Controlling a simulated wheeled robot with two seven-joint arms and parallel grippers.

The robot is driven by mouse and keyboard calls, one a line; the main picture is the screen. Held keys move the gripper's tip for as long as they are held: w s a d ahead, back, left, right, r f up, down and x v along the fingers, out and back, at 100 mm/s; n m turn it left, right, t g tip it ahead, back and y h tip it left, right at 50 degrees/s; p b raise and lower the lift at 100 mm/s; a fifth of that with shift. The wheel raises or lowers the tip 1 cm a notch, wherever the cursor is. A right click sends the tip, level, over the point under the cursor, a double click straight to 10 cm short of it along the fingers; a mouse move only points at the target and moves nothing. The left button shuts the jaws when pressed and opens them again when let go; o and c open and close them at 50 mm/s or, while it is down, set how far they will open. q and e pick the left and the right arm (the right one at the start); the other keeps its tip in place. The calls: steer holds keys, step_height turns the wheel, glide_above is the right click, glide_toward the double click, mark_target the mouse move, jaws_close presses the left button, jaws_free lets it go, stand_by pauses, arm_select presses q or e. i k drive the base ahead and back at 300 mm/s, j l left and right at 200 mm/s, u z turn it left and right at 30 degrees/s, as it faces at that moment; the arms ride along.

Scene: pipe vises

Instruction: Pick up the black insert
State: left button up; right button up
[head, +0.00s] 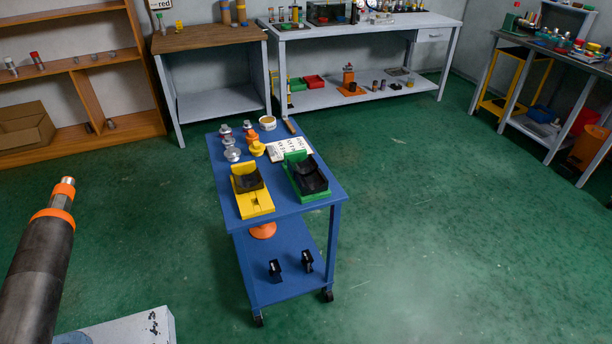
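Black inserts sit on the blue cart (222,183) in the head view. One black insert (247,181) lies in the jaws of the yellow vise (256,205) on the cart's top. A larger black insert (308,178) lies in the green vise (316,197) to its right. Two small black pieces, one on the left (275,269) and one on the right (307,261), stand on the cart's lower shelf. I cannot tell which black piece the task means.
Metal fittings (232,154), yellow parts (256,148), a round container (267,123) and a lettered white block (290,149) stand behind the vises. Workbenches (365,27) and a shelf unit (85,95) line the walls. Green floor right of the cart is clear.

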mark_target(317, 182)
steer(key=i+l+z, duration=0.15)
steer(key=l, duration=0.35)
steer(key=i+l+z, duration=0.2)
steer(key=l+z, duration=0.15)
steer(key=i+l+z, duration=0.5)
steer(key=z, duration=0.15)
steer(key=i+u, duration=0.1)
steer(key=i, duration=0.55)
steer(key=i+l+u, duration=0.1)
steer(key=i, duration=0.55)
steer(key=i+j+u, duration=0.1)
steer(key=i+u, duration=0.75)
steer(key=i+l+u, duration=0.4)
steer(key=i, duration=0.15)
steer(key=i+u, duration=0.25)
steer(key=u, duration=0.2)
steer(key=i+u, duration=0.3)
steer(key=u, duration=0.2)
steer(key=i+l+u, duration=0.1)
steer(key=i+u, duration=0.15)
steer(key=u, duration=0.2)
steer(key=i+l+u, duration=0.2)
steer(key=u, duration=0.25)
